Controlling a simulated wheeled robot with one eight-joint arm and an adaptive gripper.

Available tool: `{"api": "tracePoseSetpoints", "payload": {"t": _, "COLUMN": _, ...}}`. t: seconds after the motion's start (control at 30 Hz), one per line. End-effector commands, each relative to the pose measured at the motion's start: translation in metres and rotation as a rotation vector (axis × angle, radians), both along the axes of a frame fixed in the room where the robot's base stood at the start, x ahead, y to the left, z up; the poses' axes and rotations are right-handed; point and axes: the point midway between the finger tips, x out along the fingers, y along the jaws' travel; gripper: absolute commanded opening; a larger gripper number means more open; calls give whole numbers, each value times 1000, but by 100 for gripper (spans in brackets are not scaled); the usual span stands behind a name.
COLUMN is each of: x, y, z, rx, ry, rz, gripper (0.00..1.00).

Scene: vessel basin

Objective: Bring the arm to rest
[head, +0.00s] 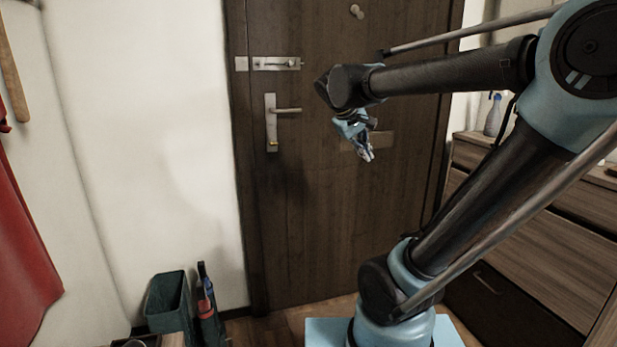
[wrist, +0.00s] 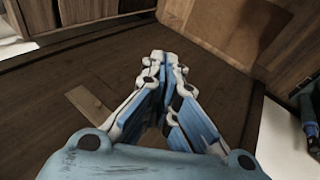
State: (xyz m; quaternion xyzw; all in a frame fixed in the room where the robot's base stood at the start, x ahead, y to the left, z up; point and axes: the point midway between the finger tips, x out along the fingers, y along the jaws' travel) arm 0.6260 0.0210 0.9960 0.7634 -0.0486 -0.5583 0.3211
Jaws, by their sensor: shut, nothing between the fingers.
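My gripper (head: 365,152) hangs in front of the dark wooden door (head: 335,215) in the head view, with its fingers pointing down. In the wrist view my gripper (wrist: 160,62) is shut, its fingertips together with nothing between them. My arm reaches in from the right of the head view, bent at the elbow, and crosses in front of the door. The gripper is to the right of the door handle (head: 288,111) and appears apart from it.
A wooden drawer cabinet (head: 535,250) stands at the right, with a spray bottle (head: 494,115) on top. A dark green bin (head: 168,302) and folded umbrellas (head: 207,305) stand at the lower left. A red cloth (head: 22,235) hangs at the left wall. The door appears closed.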

Motion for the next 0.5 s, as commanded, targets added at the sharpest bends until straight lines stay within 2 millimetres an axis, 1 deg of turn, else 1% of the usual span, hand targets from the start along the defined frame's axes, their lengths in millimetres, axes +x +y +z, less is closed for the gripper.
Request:
{"api": "tracePoseSetpoints", "payload": {"t": 0.03, "x": -17, "y": -12, "z": -18, "rx": 35, "ry": 16, "rz": -30, "gripper": 0}}
{"api": "tracePoseSetpoints", "payload": {"t": 0.1, "x": -40, "y": -22, "z": -43, "rx": 90, "ry": 38, "rz": -66, "gripper": 0}}
{"api": "tracePoseSetpoints", "payload": {"t": 0.17, "x": -59, "y": -28, "z": -64, "rx": 138, "ry": 55, "rz": -93, "gripper": 0}}
{"api": "tracePoseSetpoints", "payload": {"t": 0.2, "x": -71, "y": -31, "z": -78, "rx": 171, "ry": 65, "rz": -113, "gripper": 0}}
{"api": "tracePoseSetpoints", "payload": {"t": 0.37, "x": -119, "y": -38, "z": -133, "rx": 303, "ry": 95, "rz": -189, "gripper": 0}}
{"api": "tracePoseSetpoints", "payload": {"t": 0.4, "x": -131, "y": -38, "z": -147, "rx": 336, "ry": 100, "rz": -207, "gripper": 0}}
{"api": "tracePoseSetpoints", "payload": {"t": 0.5, "x": -156, "y": -35, "z": -179, "rx": 416, "ry": 109, "rz": -250, "gripper": 0}}
